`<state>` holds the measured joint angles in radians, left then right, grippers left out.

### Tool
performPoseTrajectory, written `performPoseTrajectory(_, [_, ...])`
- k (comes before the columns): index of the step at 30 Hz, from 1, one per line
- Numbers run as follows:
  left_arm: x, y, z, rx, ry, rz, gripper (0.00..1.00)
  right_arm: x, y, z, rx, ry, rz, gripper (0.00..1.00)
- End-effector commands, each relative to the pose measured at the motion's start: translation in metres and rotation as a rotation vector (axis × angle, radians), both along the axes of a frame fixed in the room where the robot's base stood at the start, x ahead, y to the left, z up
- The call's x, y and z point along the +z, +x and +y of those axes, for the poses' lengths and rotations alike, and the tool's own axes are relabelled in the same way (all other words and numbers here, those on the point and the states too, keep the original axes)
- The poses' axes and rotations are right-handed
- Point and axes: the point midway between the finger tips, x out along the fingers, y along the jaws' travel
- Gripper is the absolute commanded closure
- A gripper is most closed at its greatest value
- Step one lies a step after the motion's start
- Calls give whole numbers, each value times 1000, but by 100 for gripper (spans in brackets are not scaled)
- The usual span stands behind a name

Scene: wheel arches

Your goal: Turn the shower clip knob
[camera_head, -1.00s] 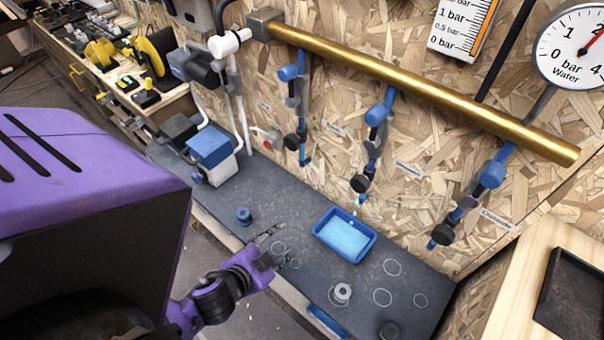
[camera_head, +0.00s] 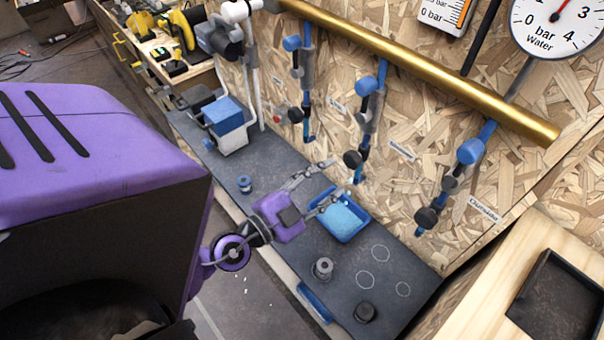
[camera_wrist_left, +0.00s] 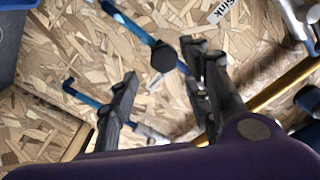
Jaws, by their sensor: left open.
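Three blue pipe branches with clips and black knobs hang from a brass pipe on the chipboard wall: a left knob (camera_head: 295,114), a middle knob (camera_head: 352,159) and a right knob (camera_head: 426,218). The small labels are mostly unreadable, so I cannot tell which is the shower's. My left gripper (camera_head: 338,178) is open and empty, its fingers over the blue tray and below the middle knob, apart from it. In the left wrist view a black knob (camera_wrist_left: 163,57) on a blue pipe appears between the fingertips, farther off. My right gripper is not in view.
The blue tray (camera_head: 362,222) stands on the dark bench (camera_head: 268,205) under the gripper. A grey fitting (camera_head: 322,268) and a black cap (camera_head: 365,312) stand at the front. A blue-and-white pump box (camera_head: 228,125) is at left, a wooden box (camera_head: 490,290) at right. The brass pipe (camera_head: 420,72) crosses above.

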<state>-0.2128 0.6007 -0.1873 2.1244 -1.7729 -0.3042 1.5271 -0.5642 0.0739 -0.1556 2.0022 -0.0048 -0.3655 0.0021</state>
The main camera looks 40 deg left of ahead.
Motion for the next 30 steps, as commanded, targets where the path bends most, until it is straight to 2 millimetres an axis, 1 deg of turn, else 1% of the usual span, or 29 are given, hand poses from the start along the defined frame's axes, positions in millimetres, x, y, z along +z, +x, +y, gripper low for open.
performPoseTrajectory(1, [7, 9, -1, 1, -3, -12, 56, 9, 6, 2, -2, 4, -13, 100])
performPoseTrajectory(6, [12, 38, -5, 1, -2, -17, 56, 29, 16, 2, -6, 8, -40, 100])
performPoseTrajectory(8, [12, 47, -7, 1, -2, -17, 56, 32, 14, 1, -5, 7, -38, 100])
performPoseTrajectory(12, [8, 63, -9, 1, -1, -11, 56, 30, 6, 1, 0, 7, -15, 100])
performPoseTrajectory(17, [4, 72, -11, 1, -2, -5, 56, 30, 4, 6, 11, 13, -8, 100])
performPoseTrajectory(24, [2, 71, -11, 0, 0, -1, 56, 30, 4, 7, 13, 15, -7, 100])
performPoseTrajectory(26, [2, 71, -10, 0, 0, -1, 62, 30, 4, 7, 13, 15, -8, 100])
performPoseTrajectory(30, [2, 71, -10, 1, 0, -2, 81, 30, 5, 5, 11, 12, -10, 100])
